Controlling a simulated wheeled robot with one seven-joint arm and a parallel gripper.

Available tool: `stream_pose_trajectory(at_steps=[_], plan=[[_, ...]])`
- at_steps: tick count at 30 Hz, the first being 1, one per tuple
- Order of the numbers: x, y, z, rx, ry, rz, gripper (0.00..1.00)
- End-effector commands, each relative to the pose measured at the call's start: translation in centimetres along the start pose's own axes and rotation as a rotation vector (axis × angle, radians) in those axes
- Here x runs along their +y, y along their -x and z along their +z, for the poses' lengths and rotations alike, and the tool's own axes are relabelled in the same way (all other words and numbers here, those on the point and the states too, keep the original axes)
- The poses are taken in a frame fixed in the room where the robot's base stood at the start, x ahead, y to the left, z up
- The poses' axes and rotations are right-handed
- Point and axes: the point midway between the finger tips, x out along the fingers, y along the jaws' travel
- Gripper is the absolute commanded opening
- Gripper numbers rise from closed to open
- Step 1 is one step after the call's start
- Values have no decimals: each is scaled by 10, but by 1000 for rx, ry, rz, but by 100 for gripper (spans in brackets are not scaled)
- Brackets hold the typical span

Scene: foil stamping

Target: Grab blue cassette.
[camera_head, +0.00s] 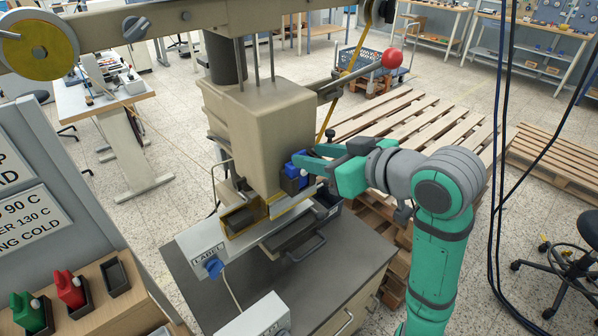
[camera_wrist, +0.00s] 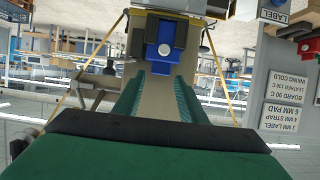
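The blue cassette (camera_head: 292,170) sits in the side of the beige stamping press, partly hidden by my gripper in the head view. In the wrist view the blue cassette (camera_wrist: 163,58) shows a white round knob and lies just beyond the fingertips. My gripper (camera_head: 312,163) has green fingers and reaches in from the right at the cassette's height. In the wrist view my gripper (camera_wrist: 160,76) has its fingers spread apart, with the cassette centred ahead of the gap. I cannot tell whether either fingertip touches it.
A red cassette (camera_head: 70,290) and a green cassette (camera_head: 27,312) stand in black holders on the wooden shelf at the lower left. An empty black holder (camera_head: 115,278) is beside them. A lever with a red ball (camera_head: 392,58) juts out above my arm. Wooden pallets (camera_head: 400,125) lie behind.

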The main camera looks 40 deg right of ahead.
Motion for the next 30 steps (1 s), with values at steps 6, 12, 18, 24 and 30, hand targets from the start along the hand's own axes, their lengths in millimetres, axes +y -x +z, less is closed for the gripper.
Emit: stream_pose_trajectory(at_steps=[6, 12, 18, 24, 30], plan=[[-1, -26, 0, 0, 0, -2, 38], [0, -29, 0, 1, 0, 0, 38], [0, -28, 0, 1, 0, 1, 11], [0, -28, 0, 1, -1, 2, 0], [0, -27, -2, 1, 0, 1, 0]])
